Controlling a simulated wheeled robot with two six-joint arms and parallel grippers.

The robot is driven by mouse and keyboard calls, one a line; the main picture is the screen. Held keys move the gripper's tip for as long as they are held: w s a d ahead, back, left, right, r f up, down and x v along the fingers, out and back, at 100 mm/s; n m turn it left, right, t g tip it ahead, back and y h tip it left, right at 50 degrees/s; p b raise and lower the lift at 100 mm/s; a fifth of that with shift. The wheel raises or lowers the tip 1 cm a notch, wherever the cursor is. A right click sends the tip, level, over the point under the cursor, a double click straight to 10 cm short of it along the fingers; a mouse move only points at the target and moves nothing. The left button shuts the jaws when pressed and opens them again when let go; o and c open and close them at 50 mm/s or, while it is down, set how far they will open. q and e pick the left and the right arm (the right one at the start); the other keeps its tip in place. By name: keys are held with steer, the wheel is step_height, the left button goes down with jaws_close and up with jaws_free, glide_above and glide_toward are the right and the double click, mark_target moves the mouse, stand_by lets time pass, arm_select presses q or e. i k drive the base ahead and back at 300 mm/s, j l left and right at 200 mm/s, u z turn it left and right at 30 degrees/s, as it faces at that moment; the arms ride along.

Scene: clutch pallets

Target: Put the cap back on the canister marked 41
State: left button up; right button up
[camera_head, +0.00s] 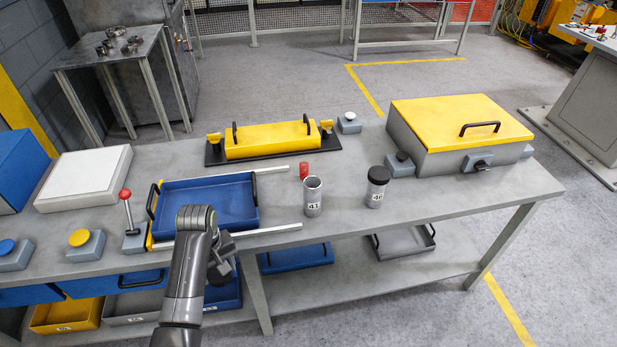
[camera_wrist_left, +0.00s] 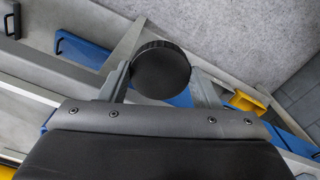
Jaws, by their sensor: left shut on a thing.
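The canister marked 41 (camera_head: 313,198) stands upright and open-topped on the grey workbench, right of the blue tray. My left gripper (camera_head: 222,258) is at the bench's front edge, left of and nearer than that canister. In the left wrist view my left gripper (camera_wrist_left: 160,88) is shut on a round black cap (camera_wrist_left: 160,69), with a finger on either side. The head view does not show the cap clearly. A second canister, marked 46 (camera_head: 376,194), stands to the right with a black cap on it. My right gripper is not in view.
The blue tray (camera_head: 252,221) lies left, between white rails. A lever with a red knob (camera_head: 125,194) stands further left. A yellow-lidded box (camera_head: 455,112) is at the right. The bench between the canisters is clear.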

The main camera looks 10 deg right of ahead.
mark_target(312, 185)
steer(key=j+z, duration=0.1)
steer(key=z, duration=1.3)
steer(key=k+j, duration=0.15)
steer(key=j, duration=0.2)
steer(key=k+j, duration=0.15)
steer(key=j, duration=0.2)
steer(key=k+j, duration=0.15)
steer(key=j, duration=0.2)
steer(key=k+j, duration=0.15)
steer(key=j, duration=0.2)
